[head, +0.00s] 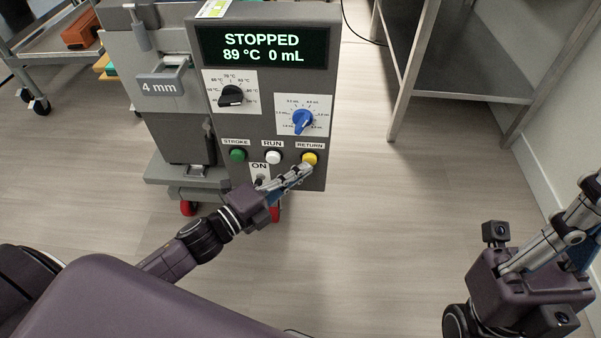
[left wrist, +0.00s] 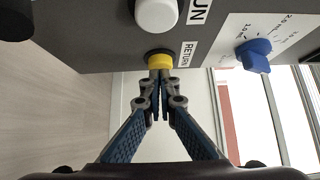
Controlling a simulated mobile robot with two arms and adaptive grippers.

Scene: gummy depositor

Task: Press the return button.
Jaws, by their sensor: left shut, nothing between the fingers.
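The yellow return button (head: 309,158) is at the right end of the button row on the depositor's grey control panel (head: 240,120), under the RETURN label. My left gripper (head: 306,170) is shut and empty, its fingertips at the lower edge of the button. In the left wrist view the yellow button (left wrist: 159,60) is right at the closed fingertips (left wrist: 160,76), which overlap its lower part. I cannot tell whether the button is pushed in. My right gripper (head: 590,195) is at the right edge, with its fingertips cut off or unclear.
The display (head: 262,47) reads STOPPED, 89 °C, 0 mL. The white run button (head: 272,157) and green stroke button (head: 238,155) are to the left. A black knob (head: 231,96) and blue knob (head: 302,121) are above. A metal table (head: 460,70) stands at the right.

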